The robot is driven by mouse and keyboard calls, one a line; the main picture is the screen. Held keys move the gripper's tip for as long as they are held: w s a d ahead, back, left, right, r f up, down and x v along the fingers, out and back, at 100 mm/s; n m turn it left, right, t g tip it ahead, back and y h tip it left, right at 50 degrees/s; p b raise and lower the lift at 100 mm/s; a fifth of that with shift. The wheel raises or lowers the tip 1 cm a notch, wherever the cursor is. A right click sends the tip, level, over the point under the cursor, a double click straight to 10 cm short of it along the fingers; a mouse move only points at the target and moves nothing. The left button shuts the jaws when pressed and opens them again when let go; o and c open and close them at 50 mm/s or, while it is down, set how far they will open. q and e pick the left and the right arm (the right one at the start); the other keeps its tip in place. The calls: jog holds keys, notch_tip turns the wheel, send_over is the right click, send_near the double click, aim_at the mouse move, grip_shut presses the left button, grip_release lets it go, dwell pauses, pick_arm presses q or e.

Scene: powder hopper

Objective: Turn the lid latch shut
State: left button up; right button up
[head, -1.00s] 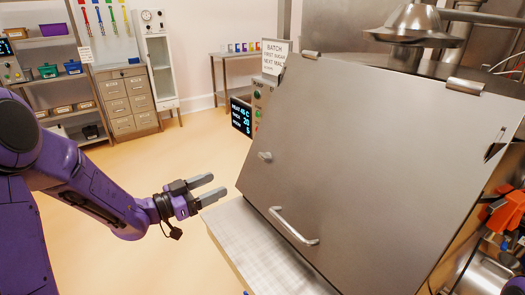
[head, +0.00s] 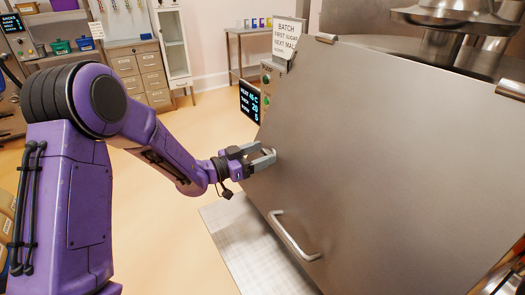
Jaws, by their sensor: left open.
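My left gripper (head: 270,156) is open at the lid's left edge. Its fingers are where the small lid latch sits and hide most of it. I cannot tell whether they touch the latch, or which way it is turned. My right gripper is not in view.
A display panel (head: 251,103) with buttons and a batch sign (head: 288,38) stand just behind the lid's left edge. A pale metal platform (head: 245,245) lies below the handle. The floor to the left is clear, with drawers (head: 138,78) beyond.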

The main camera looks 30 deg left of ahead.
pick_arm(q)
jog(key=shift+w+d+r, duration=0.1)
jog(key=shift+w+d, duration=0.15)
jog(key=c, duration=1.1)
jog(key=shift+o, duration=0.2)
jog(key=shift+r, duration=0.1)
